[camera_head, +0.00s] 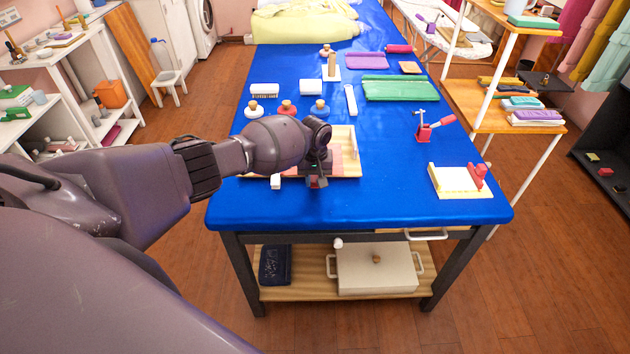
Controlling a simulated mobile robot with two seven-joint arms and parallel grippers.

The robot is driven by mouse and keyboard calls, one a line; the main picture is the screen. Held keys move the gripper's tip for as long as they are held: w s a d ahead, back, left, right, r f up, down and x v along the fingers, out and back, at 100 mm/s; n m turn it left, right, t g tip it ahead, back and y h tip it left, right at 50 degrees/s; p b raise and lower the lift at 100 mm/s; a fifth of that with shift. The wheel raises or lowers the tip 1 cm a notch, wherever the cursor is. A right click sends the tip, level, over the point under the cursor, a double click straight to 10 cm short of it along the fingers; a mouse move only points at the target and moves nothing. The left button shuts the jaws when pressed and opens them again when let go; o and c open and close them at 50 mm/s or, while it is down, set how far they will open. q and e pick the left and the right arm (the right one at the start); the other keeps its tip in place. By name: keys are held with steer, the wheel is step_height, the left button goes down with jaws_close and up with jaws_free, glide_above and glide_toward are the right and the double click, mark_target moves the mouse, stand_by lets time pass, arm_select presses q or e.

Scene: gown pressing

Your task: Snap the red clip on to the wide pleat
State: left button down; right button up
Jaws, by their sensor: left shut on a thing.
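My left gripper (317,171) points down over the front part of a shallow wooden tray (353,135). It is shut on a small red thing (322,183), which looks like the red clip; fingers and arm hide most of it. A board with white cloth (453,179) lies at the right front of the table, apart from the gripper, with a red block-like piece (478,173) at its right end. A green pleated cloth (400,88) lies flat farther back. I cannot tell which fold is the wide pleat. My right gripper is out of view.
A red clamp (434,128) stands on the blue table (400,195) between the green cloth and the white board. Several round-knobbed pieces, such as a red one (287,107), stand behind the tray. The blue surface between tray and board is clear.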

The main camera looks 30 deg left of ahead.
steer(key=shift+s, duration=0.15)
arm_select(q)
steer(key=c, duration=1.4)
jaws_free()
steer(key=o, duration=0.5)
steer(key=shift+o, duration=0.4)
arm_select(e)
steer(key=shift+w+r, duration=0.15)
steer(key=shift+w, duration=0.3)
